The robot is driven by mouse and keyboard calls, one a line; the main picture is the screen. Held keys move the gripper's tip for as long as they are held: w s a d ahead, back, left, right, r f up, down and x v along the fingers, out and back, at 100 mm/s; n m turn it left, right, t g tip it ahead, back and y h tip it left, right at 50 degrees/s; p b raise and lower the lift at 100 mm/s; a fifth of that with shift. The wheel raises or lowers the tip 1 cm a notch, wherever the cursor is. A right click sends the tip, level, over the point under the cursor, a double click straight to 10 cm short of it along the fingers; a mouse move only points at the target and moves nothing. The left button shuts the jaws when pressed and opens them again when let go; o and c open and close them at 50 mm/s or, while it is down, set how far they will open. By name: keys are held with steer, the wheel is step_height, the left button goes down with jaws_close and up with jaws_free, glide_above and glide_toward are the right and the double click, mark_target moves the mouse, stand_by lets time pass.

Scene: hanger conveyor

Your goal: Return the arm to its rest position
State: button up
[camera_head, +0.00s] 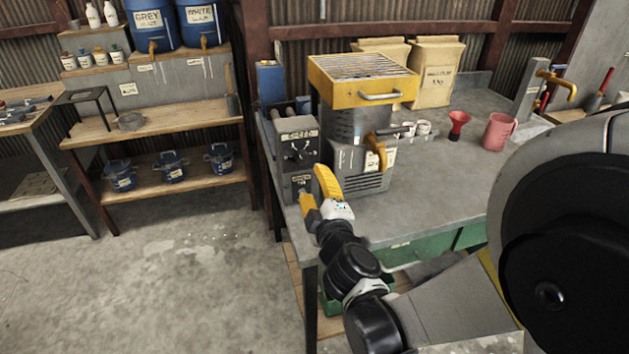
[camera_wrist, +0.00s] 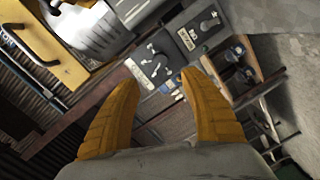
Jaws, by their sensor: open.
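My gripper (camera_head: 318,192) is stretched out in front of the left end of the workbench (camera_head: 440,185), close to a grey control box with a dial (camera_head: 298,150). In the wrist view its two yellow fingers (camera_wrist: 160,95) stand wide apart with nothing between them. The control box also shows beyond the fingertips in the wrist view (camera_wrist: 153,62). In the head view the fingers overlap, and whether they touch the box cannot be told. My arm reaches from the lower right across the bench's front edge.
A yellow-topped machine (camera_head: 345,95) stands on the bench. A red funnel (camera_head: 458,124), a pink jug (camera_head: 497,131) and paper sacks (camera_head: 436,75) stand right of it. Shelves (camera_head: 155,130) with blue drums and pots are at left. The concrete floor (camera_head: 180,270) at left is clear.

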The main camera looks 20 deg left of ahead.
steer(key=d+r+m+g+h, duration=0.15)
steer(key=d+m+h, duration=0.3)
steer(key=d, duration=0.65)
steer(key=d+r+m+h, duration=0.25)
steer(key=d+m, duration=0.25)
steer(key=d, duration=0.7)
steer(key=s+d+f+m+g, duration=0.2)
steer(key=s+d, duration=0.4)
steer(key=s, duration=0.4)
steer(key=s+d+f+m+g+h, duration=0.1)
steer(key=s+d+m+g, duration=0.3)
steer(key=s, duration=0.6)
steer(key=d+f+m, duration=0.1)
steer(key=d+m, duration=0.1)
steer(key=m, duration=0.1)
steer(key=shift+f, duration=0.35)
